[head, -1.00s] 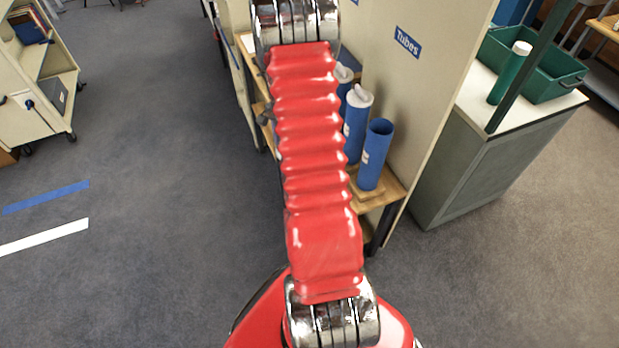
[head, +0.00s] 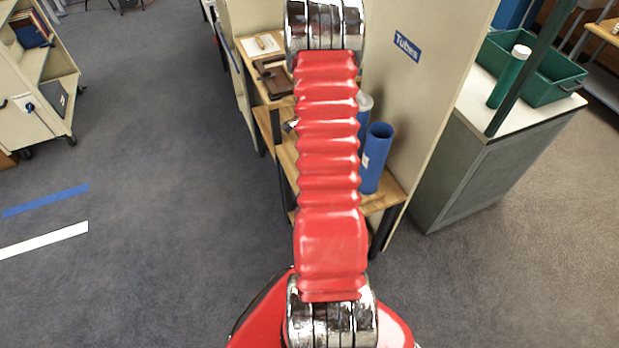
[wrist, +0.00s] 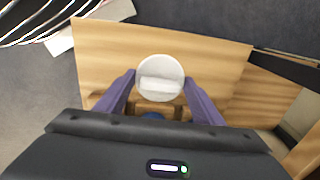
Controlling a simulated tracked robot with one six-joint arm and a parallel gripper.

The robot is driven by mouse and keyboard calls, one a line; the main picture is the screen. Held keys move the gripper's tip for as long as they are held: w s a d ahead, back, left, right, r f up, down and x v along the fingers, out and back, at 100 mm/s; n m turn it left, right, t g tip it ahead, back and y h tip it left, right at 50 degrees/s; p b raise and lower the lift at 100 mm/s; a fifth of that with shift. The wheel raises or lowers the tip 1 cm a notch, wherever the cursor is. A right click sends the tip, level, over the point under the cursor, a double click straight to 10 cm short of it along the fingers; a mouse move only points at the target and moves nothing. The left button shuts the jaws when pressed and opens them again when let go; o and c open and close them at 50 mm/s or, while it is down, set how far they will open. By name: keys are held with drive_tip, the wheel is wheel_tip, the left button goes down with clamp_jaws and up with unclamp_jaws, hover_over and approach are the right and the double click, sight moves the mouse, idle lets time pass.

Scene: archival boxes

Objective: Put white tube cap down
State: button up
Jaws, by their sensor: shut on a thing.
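The round white tube cap (wrist: 160,68) with a raised bar across its top is between the two purple fingers of my gripper (wrist: 160,85) in the wrist view. My gripper is shut on it, over a light wooden surface (wrist: 105,45). I cannot tell whether the cap touches the wood. An open blue tube (head: 375,160) without a cap stands upright on the wooden shelf (head: 385,197). A blue tube with a white cap (head: 365,104) stands behind it, partly hidden by my arm.
A cream panel with a "Tubes" sign (head: 407,47) rises right of the shelf. Flat brown items (head: 274,78) lie on the upper shelf at left. A grey cabinet (head: 480,165) bears a green bin (head: 550,75).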

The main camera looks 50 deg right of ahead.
wheel_tip(320, 180, down, 5)
idle(0.4)
drive_tip(key=shift+f, duration=1.9)
drive_tip(key=o, duration=1)
drive_tip(key=shift+f, duration=0.1)
wheel_tip(320, 180, up, 12)
drive_tip(key=shift+r, duration=0.15)
